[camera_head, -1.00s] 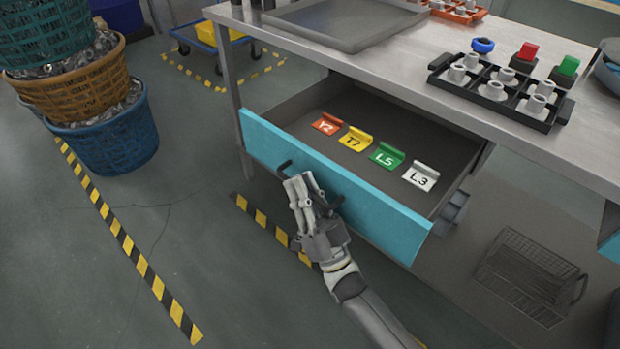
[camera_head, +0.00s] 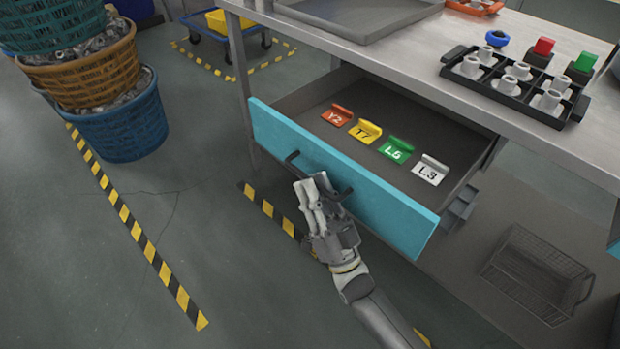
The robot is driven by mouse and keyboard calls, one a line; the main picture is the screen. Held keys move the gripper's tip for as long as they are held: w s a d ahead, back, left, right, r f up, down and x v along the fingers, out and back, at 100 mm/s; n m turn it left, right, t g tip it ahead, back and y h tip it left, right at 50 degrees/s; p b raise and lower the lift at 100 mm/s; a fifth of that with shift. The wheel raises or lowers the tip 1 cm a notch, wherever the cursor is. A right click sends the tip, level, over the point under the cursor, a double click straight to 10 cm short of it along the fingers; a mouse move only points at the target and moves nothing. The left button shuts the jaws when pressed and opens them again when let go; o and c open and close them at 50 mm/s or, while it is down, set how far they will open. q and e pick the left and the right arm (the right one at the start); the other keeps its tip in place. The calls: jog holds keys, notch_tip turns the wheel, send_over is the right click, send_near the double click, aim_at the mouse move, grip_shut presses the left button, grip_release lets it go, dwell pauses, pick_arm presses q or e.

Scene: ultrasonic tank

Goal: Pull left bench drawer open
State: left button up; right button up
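The left bench drawer (camera_head: 385,207) has a turquoise front and stands well pulled out from under the bench. Its dark bar handle (camera_head: 292,157) is on the front, with its middle partly hidden by my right gripper. My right gripper (camera_head: 310,187) is at the handle, its pale fingers overlapping the bar in the picture. I cannot tell whether they are closed around it. Inside the drawer lie tags: orange Y2 (camera_head: 337,116), yellow T7 (camera_head: 365,131), green L5 (camera_head: 397,149) and white L3 (camera_head: 430,170). My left gripper is not in view.
The bench top (camera_head: 420,50) carries a grey tray (camera_head: 355,20) and a black rack (camera_head: 485,82) with several fittings. Stacked baskets (camera_head: 120,130) stand at the left. A wire basket (camera_head: 535,275) lies at lower right.

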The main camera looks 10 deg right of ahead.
jog(key=v, duration=1)
jog(key=shift+w, duration=0.1)
